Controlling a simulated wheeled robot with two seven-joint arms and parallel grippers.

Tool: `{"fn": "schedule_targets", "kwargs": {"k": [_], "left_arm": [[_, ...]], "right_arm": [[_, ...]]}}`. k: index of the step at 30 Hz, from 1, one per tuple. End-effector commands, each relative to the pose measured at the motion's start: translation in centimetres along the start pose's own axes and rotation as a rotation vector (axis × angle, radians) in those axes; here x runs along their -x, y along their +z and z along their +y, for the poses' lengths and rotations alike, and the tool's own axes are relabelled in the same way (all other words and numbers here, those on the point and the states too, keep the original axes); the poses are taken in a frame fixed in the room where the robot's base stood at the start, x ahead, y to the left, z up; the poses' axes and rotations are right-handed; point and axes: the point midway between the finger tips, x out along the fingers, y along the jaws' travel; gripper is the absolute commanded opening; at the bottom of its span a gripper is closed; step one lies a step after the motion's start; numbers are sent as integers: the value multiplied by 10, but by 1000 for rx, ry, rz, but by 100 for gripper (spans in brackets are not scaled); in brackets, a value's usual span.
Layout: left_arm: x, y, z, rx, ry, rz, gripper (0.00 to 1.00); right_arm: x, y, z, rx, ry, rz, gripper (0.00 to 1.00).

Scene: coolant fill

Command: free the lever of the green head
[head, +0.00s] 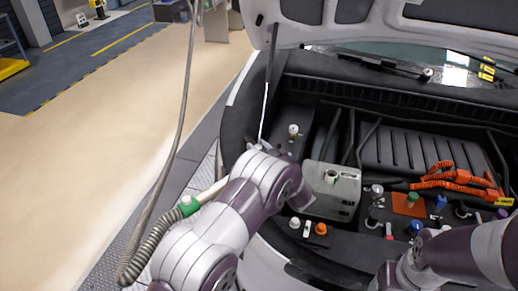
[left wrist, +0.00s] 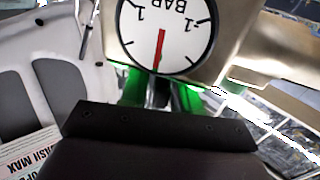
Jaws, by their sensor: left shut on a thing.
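In the left wrist view a white round gauge (left wrist: 165,38) marked BAR, with a red needle, fills the top middle. The green head (left wrist: 190,97) shows below it, partly hidden behind the dark body of my left gripper (left wrist: 156,98). That gripper is shut on the green head; its fingertips are mostly hidden. I cannot make out the lever. In the head view my left arm covers the gripper and the head. A pale tube with a green collar (head: 188,205) comes out from behind that arm, joined to a grey hose (head: 140,255). My right gripper is not in view.
The open engine bay holds a metal tank (head: 345,180) with a neck, orange cables (head: 455,180) and several coloured caps. A prop rod (head: 266,95) stands near my left arm under the raised hood (head: 380,22). My right arm reaches in at lower right. The floor (head: 90,150) at left is clear.

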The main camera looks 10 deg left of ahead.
Motion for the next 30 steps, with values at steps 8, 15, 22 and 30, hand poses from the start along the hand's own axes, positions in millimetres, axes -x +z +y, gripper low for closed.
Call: {"fn": "schedule_targets", "kwargs": {"k": [8, 15, 22, 30], "left_arm": [[0, 1, -2, -1, 177, -2, 0], [-1, 2, -2, 0, 325, 0, 0], [0, 1, -2, 0, 417, 0, 0], [0, 0, -2, -1, 451, 0, 0]], "right_arm": [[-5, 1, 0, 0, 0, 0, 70], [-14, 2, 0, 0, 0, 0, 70], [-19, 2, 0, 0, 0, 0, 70], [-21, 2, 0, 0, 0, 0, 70]]}}
